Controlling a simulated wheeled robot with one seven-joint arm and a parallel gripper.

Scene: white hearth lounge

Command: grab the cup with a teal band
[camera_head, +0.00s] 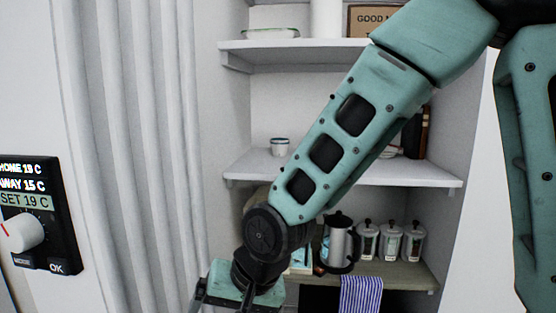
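A small white cup (280,147) with a dark, possibly teal band near its rim stands upright at the left of the middle shelf (340,170). My gripper (238,301) is at the bottom of the view, well below the cup and slightly to its left. Its fingers are mostly cut off by the lower edge, so its opening cannot be seen. My arm crosses in front of the shelves and hides part of the middle shelf to the right of the cup.
The lower shelf (400,272) holds a steel press pot (339,243), several lidded jars (390,242) and a striped cloth (361,297) hanging over its edge. The upper shelf (300,50) is above the cup. A white curtain (140,150) and a thermostat panel (45,215) are at left.

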